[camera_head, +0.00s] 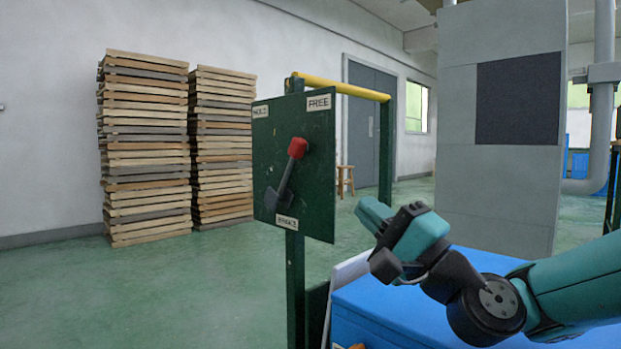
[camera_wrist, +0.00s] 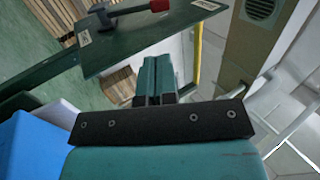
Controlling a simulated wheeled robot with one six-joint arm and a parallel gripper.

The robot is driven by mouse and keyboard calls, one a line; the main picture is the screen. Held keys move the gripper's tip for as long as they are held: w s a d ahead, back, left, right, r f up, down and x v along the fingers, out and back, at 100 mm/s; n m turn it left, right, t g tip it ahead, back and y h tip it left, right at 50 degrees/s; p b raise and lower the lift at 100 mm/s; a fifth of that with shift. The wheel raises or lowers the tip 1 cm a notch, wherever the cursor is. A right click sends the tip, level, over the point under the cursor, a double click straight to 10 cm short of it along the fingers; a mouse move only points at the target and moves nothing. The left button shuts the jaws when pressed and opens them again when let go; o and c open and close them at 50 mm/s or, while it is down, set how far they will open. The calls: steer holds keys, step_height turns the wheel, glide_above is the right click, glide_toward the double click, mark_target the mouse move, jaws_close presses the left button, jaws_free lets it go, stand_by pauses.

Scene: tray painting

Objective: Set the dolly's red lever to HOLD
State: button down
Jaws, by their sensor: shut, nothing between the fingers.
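The dark green lever plate (camera_head: 315,190) stands on the dolly's post, with labels HOLD (camera_head: 261,111) at upper left, FREE (camera_head: 318,102) at upper right and one at the bottom that looks like BRAKE (camera_head: 287,222). The lever's red knob (camera_head: 298,148) is up and to the right of its dark pivot (camera_head: 279,198), leaning toward FREE. My gripper (camera_head: 368,212) is to the right of the plate, apart from it. In the wrist view, my gripper's teal fingers (camera_wrist: 157,72) are together and empty, below the plate (camera_wrist: 150,38); the red knob (camera_wrist: 160,5) is at the top edge.
A yellow bar (camera_head: 345,89) runs from the plate's top to a second green post (camera_head: 386,150). A blue crate (camera_head: 390,315) lies below my arm. Stacks of wooden trays (camera_head: 147,150) stand against the left wall. A grey cabinet (camera_head: 500,190) stands behind my arm. The green floor at left is clear.

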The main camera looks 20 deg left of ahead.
steer(key=shift+r, duration=0.15)
steer(key=p, duration=1.7)
glide_toward(302, 151)
steer(key=r+x, duration=0.1)
steer(key=x, duration=0.3)
steer(key=shift+w+a, duration=0.2)
steer(key=shift+a, duration=0.3)
steer(key=shift+w+a, duration=0.15)
steer(key=shift+a, duration=0.35)
steer(key=shift+w+a+r, duration=0.25)
steer(key=shift+a+r, duration=0.1)
steer(key=shift+a, duration=0.15)
steer(key=shift+r+p, duration=0.1)
steer(key=shift+p, duration=0.2)
